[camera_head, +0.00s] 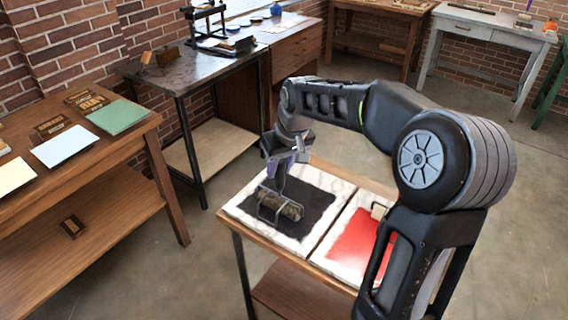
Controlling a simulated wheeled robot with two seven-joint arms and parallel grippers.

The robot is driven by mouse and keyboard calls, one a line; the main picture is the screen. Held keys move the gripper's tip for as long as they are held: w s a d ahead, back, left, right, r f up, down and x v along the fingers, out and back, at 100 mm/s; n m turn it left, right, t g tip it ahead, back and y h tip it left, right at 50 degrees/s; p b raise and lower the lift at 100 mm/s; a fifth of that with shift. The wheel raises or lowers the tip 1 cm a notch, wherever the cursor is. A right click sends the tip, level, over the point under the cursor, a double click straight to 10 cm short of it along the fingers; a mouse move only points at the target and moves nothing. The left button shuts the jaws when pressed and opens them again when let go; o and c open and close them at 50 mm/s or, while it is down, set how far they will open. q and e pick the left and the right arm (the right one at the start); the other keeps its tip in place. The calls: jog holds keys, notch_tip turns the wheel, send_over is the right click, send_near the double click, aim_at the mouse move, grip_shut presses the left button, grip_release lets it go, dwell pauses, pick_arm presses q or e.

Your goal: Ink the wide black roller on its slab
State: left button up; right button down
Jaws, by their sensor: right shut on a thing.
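The wide roller (281,206) has a dark brownish cylinder in a thin wire frame. It is at the black ink patch on the left slab (243,217), lying across the patch; whether it touches the ink is hard to tell. My right gripper (281,160) is above the roller, pointing down, and is shut on its upright handle. The fingers and most of the handle are partly hidden by the gripper body. My left gripper is not in view.
A wooden bench (100,160) with coloured paper sheets stands at left. A dark-topped table with a press (207,22) is behind. Open floor separates them.

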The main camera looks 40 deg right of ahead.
jog(key=shift+a, duration=0.15)
jog(key=shift+s+a+b, duration=0.25)
jog(key=shift+s+a, duration=0.05)
jog(key=shift+a, duration=0.6)
jog(key=shift+s+a+b, duration=0.2)
jog(key=shift+s+a, duration=0.1)
jog(key=shift+a, duration=0.55)
